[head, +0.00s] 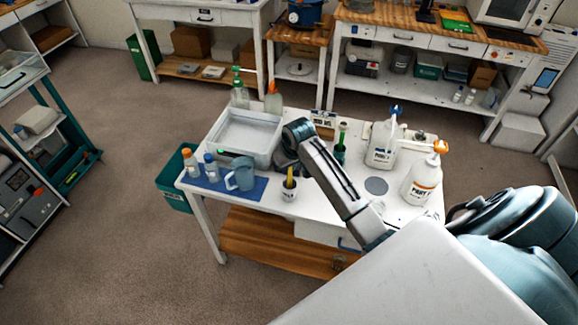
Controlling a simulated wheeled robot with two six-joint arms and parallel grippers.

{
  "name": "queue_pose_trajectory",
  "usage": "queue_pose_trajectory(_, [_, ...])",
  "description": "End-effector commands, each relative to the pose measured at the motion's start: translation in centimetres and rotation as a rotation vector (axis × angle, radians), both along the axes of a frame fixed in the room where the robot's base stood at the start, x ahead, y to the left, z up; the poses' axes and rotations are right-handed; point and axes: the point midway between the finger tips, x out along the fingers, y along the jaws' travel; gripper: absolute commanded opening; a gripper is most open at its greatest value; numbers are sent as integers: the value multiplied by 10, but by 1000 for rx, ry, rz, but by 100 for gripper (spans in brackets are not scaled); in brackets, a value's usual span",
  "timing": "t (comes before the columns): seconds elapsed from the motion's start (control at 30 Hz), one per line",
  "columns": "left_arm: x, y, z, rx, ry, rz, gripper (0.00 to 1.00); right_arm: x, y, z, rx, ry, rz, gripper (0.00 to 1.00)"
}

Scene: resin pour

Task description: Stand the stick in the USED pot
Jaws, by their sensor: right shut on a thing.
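My right gripper (284,164) reaches over the white table between the tray and a small white pot. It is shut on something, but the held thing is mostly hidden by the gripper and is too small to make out. I cannot read which pot is marked USED. My left gripper is out of view.
A blue mat (262,186) holds a blue jug (240,176) and two small bottles. A white tray (240,118) stands behind it. Two pump jugs, one with a blue top (383,150) and one with an orange top (420,185), stand at the right.

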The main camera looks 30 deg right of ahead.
Motion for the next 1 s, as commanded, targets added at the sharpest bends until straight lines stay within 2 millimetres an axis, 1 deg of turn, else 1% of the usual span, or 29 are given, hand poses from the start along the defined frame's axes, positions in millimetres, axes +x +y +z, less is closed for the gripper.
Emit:
queue_pose_trajectory(0.03, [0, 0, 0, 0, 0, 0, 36, 0, 0, 0, 0, 0, 0, 17])
queue_pose_trajectory(0.13, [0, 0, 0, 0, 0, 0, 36, 0, 0, 0, 0, 0, 0, 36])
queue_pose_trajectory(0.17, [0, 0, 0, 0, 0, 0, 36, 0, 0, 0, 0, 0, 0, 40])
queue_pose_trajectory(0.43, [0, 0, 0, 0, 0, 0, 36, 0, 0, 1, 0, 0, 0, 40])
queue_pose_trajectory(0.53, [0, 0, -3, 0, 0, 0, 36, -1, 0, 5, 0, -1, 0, 40])
queue_pose_trajectory(0.67, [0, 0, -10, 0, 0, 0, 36, -6, 0, 22, -1, -5, 0, 40])
queue_pose_trajectory(0.9, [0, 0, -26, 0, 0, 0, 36, -19, 1, 69, -2, -5, 1, 40])
queue_pose_trajectory(1.0, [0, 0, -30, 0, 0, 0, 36, -23, 2, 86, -2, -5, 1, 40])
